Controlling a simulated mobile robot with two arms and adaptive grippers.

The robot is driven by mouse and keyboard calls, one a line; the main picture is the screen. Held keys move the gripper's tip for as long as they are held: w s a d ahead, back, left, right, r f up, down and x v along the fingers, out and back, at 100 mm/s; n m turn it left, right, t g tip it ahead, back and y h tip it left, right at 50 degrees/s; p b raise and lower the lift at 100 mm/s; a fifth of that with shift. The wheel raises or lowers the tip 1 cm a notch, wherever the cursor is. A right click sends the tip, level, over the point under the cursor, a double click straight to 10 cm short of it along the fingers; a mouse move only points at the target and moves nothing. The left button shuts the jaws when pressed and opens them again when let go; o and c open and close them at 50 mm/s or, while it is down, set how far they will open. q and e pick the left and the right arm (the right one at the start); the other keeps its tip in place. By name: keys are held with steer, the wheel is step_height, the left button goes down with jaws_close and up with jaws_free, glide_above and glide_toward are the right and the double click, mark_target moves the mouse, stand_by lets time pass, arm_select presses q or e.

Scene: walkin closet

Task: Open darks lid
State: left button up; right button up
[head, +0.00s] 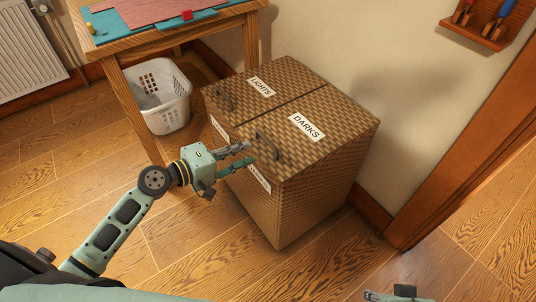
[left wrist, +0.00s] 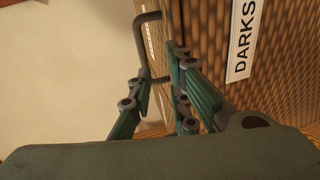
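The woven hamper has two lids on top. The darks lid (head: 330,122) is closed and carries a DARKS label (head: 307,127), also seen in the left wrist view (left wrist: 242,38). Its dark handle (head: 267,144) is near the front edge; in the left wrist view a bent handle bar (left wrist: 142,45) shows just beyond the fingers. My left gripper (head: 250,152) is open at the hamper's front edge, close to this handle; its fingers (left wrist: 157,85) look empty, and contact is unclear. Part of my right gripper (head: 400,294) shows at the bottom edge.
The lights lid (head: 268,82) is closed beside the darks lid. A white laundry basket (head: 165,100) stands under a wooden table (head: 130,42). A wall and wooden trim (head: 470,140) stand behind and right. The floor in front is clear.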

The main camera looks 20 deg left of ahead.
mark_target(267, 138)
arm_select(q)
steer(key=shift+h, duration=0.4)
steer(key=w+d, duration=0.2)
steer(key=w, duration=0.1)
steer(key=w+d, duration=0.2)
steer(key=d, duration=0.1)
steer(key=shift+w+d+r, duration=0.2)
steer(key=shift+w+d, duration=0.15)
steer(key=shift+w, duration=0.05)
steer(key=shift+c, duration=0.4)
jaws_close()
